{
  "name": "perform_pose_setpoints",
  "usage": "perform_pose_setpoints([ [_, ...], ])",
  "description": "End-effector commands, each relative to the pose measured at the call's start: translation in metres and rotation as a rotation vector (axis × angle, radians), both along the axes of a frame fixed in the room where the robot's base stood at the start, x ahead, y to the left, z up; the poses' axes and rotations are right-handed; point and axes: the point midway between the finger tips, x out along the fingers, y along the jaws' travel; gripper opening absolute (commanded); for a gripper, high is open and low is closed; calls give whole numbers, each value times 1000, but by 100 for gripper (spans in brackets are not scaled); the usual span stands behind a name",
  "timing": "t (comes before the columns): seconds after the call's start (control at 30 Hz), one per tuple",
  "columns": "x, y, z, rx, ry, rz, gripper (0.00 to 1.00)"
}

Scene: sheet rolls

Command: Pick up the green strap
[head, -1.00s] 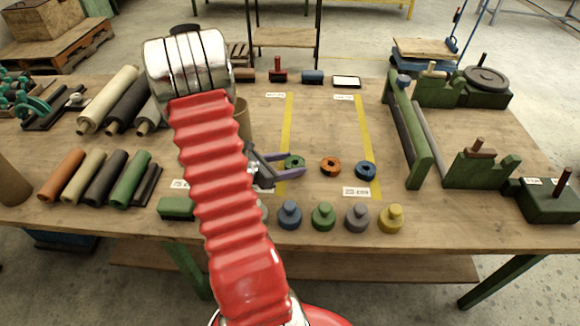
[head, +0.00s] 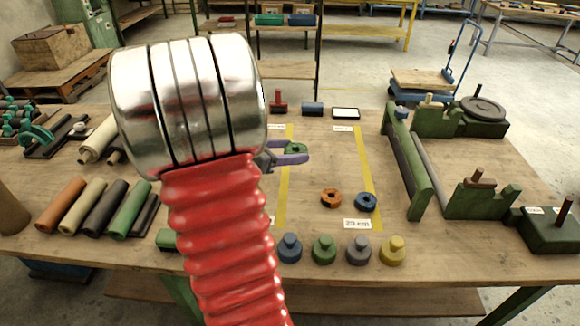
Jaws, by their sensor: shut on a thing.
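The green strap (head: 296,149) is a small coiled roll with a hole in it. My gripper (head: 293,152), with purple fingers, is shut on it and holds it above the table, in front of the left yellow line. The silver and red parts of my arm hide much of the left middle of the table and part of the gripper's wrist. An orange coil (head: 331,198) and a blue coil (head: 365,202) lie on the wooden table to the right of and below the gripper in the picture.
Several knobbed weights, such as the green one (head: 323,249), stand along the table's front (head: 450,262). Rolls (head: 128,209) lie at the left. A green roller frame (head: 408,160) stands at the right. Free tabletop lies between the yellow lines (head: 366,165).

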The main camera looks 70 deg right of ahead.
Motion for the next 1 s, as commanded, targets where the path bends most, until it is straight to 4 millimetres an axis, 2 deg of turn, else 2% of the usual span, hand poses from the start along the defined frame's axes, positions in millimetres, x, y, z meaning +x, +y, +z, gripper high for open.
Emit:
perform_pose_setpoints([
  [0.03,0,-1,14,-7,-4,0,32],
  [0.2,0,0,50,-4,-4,0,32],
  [0.4,0,0,76,-2,-1,-1,32],
  [0.57,0,0,84,-1,1,0,32],
  [1.0,0,0,84,0,1,0,32],
])
